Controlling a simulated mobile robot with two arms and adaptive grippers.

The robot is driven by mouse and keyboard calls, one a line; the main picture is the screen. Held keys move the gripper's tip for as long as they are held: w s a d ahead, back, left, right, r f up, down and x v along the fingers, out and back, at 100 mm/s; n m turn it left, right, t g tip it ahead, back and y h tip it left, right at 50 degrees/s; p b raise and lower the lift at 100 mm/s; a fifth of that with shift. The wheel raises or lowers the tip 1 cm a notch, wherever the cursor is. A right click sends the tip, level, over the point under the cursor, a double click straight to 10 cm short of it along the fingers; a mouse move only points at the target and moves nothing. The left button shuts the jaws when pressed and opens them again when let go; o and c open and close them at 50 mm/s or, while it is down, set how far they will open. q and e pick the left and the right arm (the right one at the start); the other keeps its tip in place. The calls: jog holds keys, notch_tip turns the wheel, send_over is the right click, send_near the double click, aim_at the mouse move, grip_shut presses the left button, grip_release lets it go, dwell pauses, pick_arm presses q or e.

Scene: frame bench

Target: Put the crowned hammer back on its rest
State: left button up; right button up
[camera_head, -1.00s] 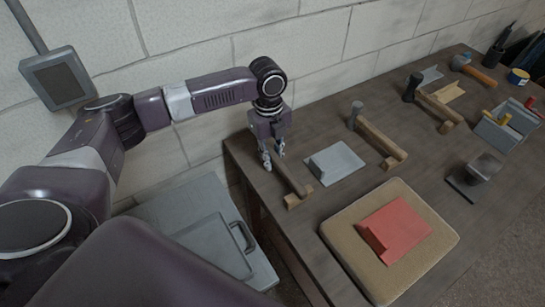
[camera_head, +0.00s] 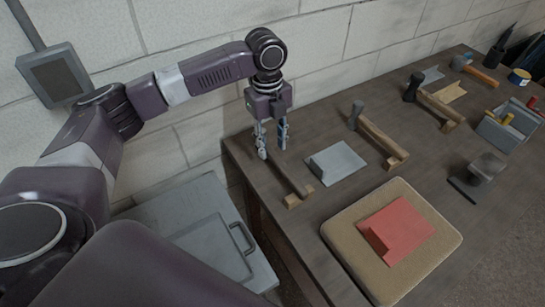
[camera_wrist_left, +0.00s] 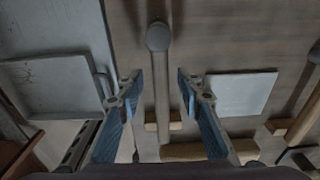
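A hammer (camera_head: 289,176) with a wooden handle lies on the left end of the bench, its handle end at a small pale wooden block (camera_head: 293,201). The gripper hides its head in the head view. The left wrist view shows a round grey head (camera_wrist_left: 158,37) and the handle running down to the block (camera_wrist_left: 150,127). My left gripper (camera_head: 272,146) is open above this hammer. In the left wrist view its blue-padded fingers (camera_wrist_left: 158,82) stand either side of the handle, with gaps. I cannot tell whether this is the crowned hammer. My right gripper is not in view.
A grey plate (camera_head: 340,162) and another hammer on a wooden rest (camera_head: 382,143) lie to the right. More hammers (camera_head: 412,86), a grey caddy (camera_head: 497,133) and a metal block (camera_head: 487,167) stand farther right.

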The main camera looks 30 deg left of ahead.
pick_arm(q)
notch_tip(320, 180, up, 7)
jog(key=shift+w+a+f+b, duration=0.1)
jog(key=shift+a+f+b, duration=0.1)
jog(key=shift+b, duration=0.25)
jog(key=shift+d+f, duration=0.1)
jog(key=shift+f, duration=0.05)
